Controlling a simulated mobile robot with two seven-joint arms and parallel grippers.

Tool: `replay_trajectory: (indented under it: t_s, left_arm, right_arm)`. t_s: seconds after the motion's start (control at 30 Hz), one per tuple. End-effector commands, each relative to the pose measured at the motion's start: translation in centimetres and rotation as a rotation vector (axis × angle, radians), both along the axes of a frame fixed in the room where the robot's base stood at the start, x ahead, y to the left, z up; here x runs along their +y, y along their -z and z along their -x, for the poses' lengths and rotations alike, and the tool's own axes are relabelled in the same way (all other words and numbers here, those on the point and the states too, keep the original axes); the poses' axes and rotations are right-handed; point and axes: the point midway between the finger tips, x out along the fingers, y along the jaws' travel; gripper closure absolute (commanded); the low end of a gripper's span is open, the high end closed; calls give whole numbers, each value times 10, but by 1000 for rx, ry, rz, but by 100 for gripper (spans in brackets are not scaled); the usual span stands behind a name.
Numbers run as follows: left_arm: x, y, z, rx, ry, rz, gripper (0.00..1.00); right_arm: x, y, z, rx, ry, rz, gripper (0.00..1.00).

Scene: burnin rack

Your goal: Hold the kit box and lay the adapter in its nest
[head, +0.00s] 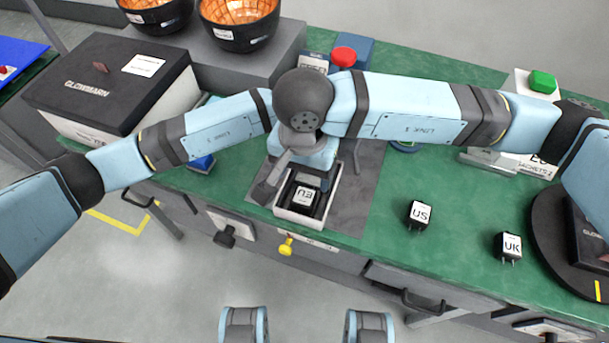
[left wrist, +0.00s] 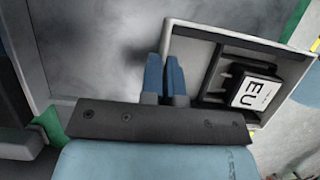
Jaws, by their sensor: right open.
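The white kit box (head: 284,213) stands on the grey mat, with a dark nest inside. The black EU adapter (head: 304,196), its white label up, lies within the nest; it also shows in the left wrist view (left wrist: 255,92). I cannot tell whether it is fully seated.
A US adapter (head: 419,215) and a UK adapter (head: 508,247) stand on the green bench (head: 385,255) to the right. A dark turntable (head: 549,225) is at far right. A black-lidded carton (head: 105,80) is at left, and a red button (head: 343,56) stands behind the arms.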

Motion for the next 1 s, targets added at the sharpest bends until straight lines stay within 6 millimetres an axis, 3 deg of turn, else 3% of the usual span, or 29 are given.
replay_trajectory:
  t_s: [0.3, 0.43, 0.77, 1.0]
  left_arm:
    - [-1, 0, 1, 1, 1, 2, 100]
    - [-2, 0, 1, 0, 2, 3, 68]
    - [0, -4, 0, -1, 1, 3, 68]
    - [13, -39, -5, -5, 2, 4, 68]
  right_arm:
    - [0, 0, -1, -2, 2, 1, 27]
    - [0, 0, -1, -2, 3, 2, 27]
    - [0, 0, -1, -2, 3, 2, 27]
    - [0, 0, -1, -2, 3, 2, 27]
